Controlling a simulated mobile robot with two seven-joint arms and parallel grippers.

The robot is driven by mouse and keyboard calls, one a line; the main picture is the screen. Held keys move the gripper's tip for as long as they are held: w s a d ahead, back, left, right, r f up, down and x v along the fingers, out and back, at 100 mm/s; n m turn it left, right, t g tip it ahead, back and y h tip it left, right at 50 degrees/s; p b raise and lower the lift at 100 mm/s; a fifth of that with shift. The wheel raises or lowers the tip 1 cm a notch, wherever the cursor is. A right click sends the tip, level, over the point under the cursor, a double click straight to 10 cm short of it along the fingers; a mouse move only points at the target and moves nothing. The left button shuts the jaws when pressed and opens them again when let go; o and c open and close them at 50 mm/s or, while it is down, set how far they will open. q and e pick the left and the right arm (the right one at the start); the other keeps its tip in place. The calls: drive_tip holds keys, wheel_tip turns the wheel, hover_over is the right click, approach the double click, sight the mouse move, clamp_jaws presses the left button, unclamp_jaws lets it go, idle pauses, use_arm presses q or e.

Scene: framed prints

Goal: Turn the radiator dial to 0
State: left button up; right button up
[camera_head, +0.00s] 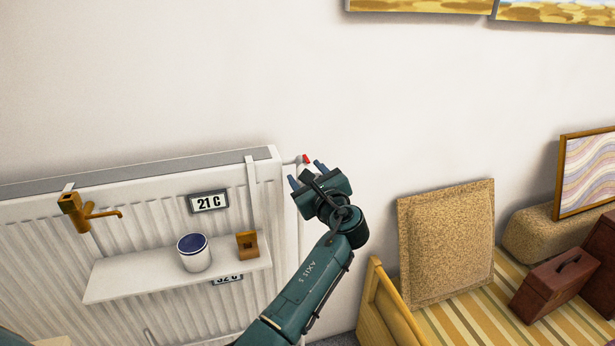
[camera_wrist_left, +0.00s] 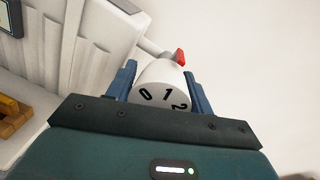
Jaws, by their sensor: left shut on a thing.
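The radiator dial (camera_wrist_left: 162,76) is a white knob with black numbers, seen in the left wrist view between my blue fingers. The 0, 1 and 2 face the camera; other numbers are out of sight. A red pointer (camera_wrist_left: 180,57) stands at its far end, by the pipe; I cannot tell which number lines up with it. In the head view the red pointer (camera_head: 306,158) shows at the radiator's top right corner, with the dial mostly hidden behind my gripper. My left gripper (camera_wrist_left: 160,84) is shut on the dial, one finger on each side. My right gripper is not in view.
A brass tap (camera_head: 88,211) is at left. A cork panel (camera_head: 446,243) and red case (camera_head: 553,285) stand at right.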

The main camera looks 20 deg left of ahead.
use_arm(q)
drive_tip(key=n+b, duration=0.1)
drive_tip(key=n, duration=0.3)
drive_tip(key=shift+h, duration=0.4)
drive_tip(key=shift+n, duration=0.4)
drive_tip(key=o, duration=0.9)
drive_tip(key=shift+f, duration=0.1)
drive_tip(key=shift+o, duration=0.2)
